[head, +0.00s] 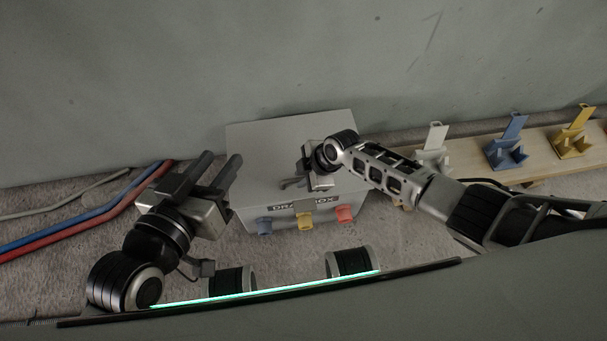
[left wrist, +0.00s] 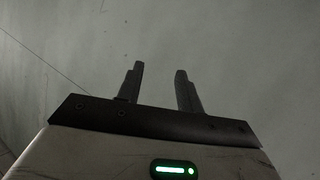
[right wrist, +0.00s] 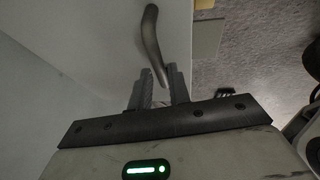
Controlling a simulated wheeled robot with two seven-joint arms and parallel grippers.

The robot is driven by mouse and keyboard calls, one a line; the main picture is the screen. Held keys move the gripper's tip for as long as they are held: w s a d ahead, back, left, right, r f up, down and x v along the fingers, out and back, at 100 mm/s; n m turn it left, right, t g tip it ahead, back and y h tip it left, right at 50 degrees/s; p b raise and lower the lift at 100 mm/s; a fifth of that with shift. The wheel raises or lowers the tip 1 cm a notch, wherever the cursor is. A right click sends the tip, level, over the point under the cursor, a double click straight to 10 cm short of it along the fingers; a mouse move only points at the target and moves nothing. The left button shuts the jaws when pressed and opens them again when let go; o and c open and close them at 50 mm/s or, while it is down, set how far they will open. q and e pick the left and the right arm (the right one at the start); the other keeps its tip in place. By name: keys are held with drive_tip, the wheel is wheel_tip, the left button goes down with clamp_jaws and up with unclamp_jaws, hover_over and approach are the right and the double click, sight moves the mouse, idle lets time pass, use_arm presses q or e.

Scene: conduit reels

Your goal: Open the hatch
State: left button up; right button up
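A light grey box (head: 250,150) stands on the floor against the wall, with a partly covered label on its front. In the right wrist view, a curved dark handle (right wrist: 151,38) stands off a pale surface of the box. My right gripper (right wrist: 160,82) is at the handle's lower end, with one finger on each side. A narrow gap shows between the fingers; whether they grip the handle is unclear. In the head view, my right gripper (head: 299,180) is over the box top. My left gripper (head: 218,165) is open and empty, left of the box.
Blue, yellow and red tabs (head: 304,219) line the box's front bottom. Blue (head: 60,232) and red (head: 85,230) conduits lie at left. A wooden bench (head: 540,162) with white, blue and yellow holders stands right.

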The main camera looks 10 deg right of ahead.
clamp_jaws()
drive_tip(key=shift+w+r, duration=0.15)
drive_tip(key=shift+r, duration=0.3)
use_arm(q)
drive_tip(key=shift+r+b, duration=0.1)
drive_tip(key=shift+b, duration=0.2)
use_arm(e)
drive_tip(key=w+r+g, duration=0.2)
drive_tip(key=w+r, duration=0.6)
drive_tip(key=r, duration=0.3)
drive_tip(key=shift+d+r+m+g, duration=0.15)
drive_tip(key=shift+r+m+g, duration=0.15)
use_arm(q)
drive_tip(key=shift+d, duration=0.1)
use_arm(e)
drive_tip(key=shift+o, duration=2.4)
unclamp_jaws()
drive_tip(key=shift+w+f, duration=0.1)
drive_tip(key=shift+f, duration=0.1)
use_arm(q)
drive_tip(key=shift+w, duration=0.1)
use_arm(e)
drive_tip(key=shift+r, duration=0.1)
